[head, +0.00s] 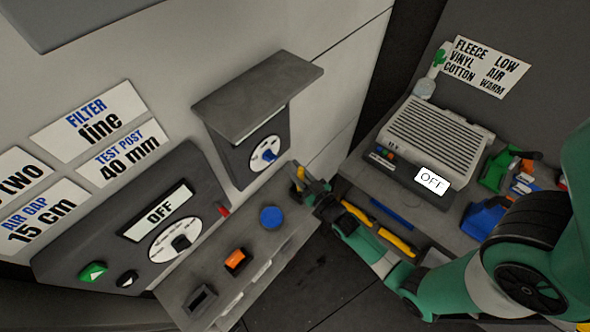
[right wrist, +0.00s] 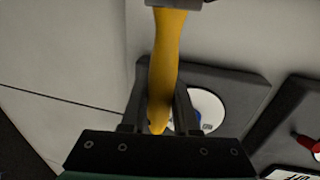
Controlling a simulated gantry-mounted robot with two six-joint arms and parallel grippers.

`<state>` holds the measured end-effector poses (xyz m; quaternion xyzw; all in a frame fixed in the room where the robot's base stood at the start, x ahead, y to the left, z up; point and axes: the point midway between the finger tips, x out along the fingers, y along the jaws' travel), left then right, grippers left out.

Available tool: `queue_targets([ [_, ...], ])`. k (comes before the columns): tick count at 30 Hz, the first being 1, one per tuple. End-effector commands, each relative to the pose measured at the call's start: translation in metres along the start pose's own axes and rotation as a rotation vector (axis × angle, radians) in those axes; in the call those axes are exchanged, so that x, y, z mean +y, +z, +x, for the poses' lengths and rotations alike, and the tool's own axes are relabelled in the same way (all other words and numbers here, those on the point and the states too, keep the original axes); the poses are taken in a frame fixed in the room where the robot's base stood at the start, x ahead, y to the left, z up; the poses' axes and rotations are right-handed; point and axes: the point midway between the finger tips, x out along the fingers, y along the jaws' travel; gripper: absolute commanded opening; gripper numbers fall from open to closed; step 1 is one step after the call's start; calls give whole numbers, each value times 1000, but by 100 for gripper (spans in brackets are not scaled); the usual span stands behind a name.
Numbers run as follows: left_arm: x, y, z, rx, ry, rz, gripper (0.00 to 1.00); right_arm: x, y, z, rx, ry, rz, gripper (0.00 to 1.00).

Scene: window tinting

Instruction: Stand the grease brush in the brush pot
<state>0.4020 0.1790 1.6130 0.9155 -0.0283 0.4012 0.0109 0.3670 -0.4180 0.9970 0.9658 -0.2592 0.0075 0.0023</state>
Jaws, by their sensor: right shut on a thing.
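My right gripper (head: 312,190) comes in from the right in the head view, at the far end of the grey ledge. It is shut on a yellow-handled tool, which I take to be the grease brush (head: 299,174). In the right wrist view the yellow handle (right wrist: 166,60) runs up between the fingers of my right gripper (right wrist: 160,105), with a grey part at its top edge. The bristles are not clearly visible. I cannot pick out the brush pot with certainty. My left gripper is not in view.
The ledge (head: 222,273) carries a blue round piece (head: 271,217) and an orange switch (head: 236,260). A dial box with a grey hood (head: 258,92) stands close behind the gripper. A grilled unit (head: 435,133) sits on the right bench, with several tools beside it.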

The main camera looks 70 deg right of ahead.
Motion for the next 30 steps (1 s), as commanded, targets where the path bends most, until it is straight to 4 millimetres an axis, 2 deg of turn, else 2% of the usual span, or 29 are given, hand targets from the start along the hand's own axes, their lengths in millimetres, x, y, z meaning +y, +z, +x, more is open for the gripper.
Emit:
queue_targets([
  [2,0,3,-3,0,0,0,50,0,4,0,0,0,0,0],
  [3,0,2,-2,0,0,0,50,0,3,0,0,0,0,32],
  [7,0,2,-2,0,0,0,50,0,3,0,-1,0,0,56],
  [8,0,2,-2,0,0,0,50,0,3,0,-1,0,0,59],
  [19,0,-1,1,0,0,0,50,0,-1,-3,-2,0,0,59],
  [23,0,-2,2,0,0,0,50,0,0,-26,-5,0,-1,59],
  [30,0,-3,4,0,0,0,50,0,1,-86,-5,1,0,59],
])
